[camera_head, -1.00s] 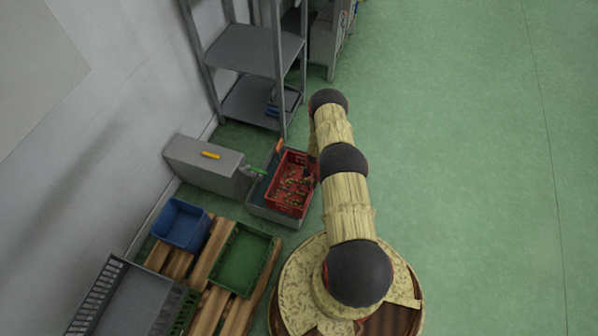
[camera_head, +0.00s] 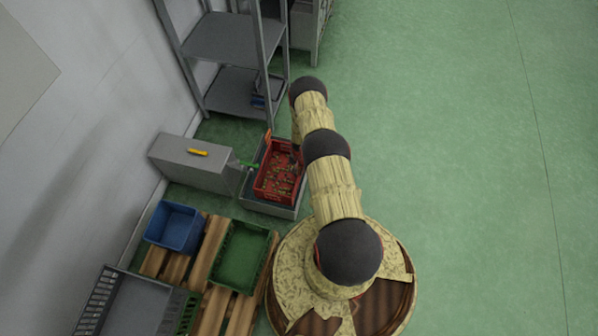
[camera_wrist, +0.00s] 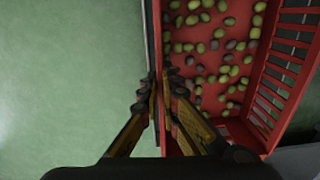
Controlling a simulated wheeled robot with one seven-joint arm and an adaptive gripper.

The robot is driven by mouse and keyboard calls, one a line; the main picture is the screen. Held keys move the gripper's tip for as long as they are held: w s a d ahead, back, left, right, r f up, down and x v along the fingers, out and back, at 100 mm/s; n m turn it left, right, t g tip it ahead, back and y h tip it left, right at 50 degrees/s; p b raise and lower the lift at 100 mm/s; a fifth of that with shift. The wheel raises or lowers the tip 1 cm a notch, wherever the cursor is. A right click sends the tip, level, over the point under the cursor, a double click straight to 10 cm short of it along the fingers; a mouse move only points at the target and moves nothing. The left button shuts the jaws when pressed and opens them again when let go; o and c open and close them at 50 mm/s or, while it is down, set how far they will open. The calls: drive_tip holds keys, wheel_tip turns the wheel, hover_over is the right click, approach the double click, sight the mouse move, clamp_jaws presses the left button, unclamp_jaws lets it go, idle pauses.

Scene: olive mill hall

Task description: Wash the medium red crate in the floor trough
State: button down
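The red crate (camera_head: 278,170) has slatted walls and holds many small green and dark olives. It sits in or on a low grey trough (camera_head: 270,207) on the floor; I cannot tell how deep it sits. In the wrist view the crate (camera_wrist: 285,60) fills the right side, with olives on its red floor. My gripper (camera_wrist: 160,88) is at the crate's left wall, with one finger on each side of it, closed narrowly on the rim. In the head view my arm reaches to the crate's right side and the fingers are mostly hidden.
A grey box with a yellow handle (camera_head: 198,152) stands left of the trough, with a green piece (camera_head: 248,165) between them. A blue crate (camera_head: 175,227) and a green crate (camera_head: 241,257) rest on a wooden pallet. A grey shelf (camera_head: 232,40) stands behind. The green floor at right is clear.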

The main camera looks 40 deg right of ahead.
drive_tip(key=shift+f+b, duration=2.75)
drive_tip(key=shift+f, duration=2.15)
drive_tip(key=shift+s+a, duration=0.1)
drive_tip(key=shift+a, duration=0.05)
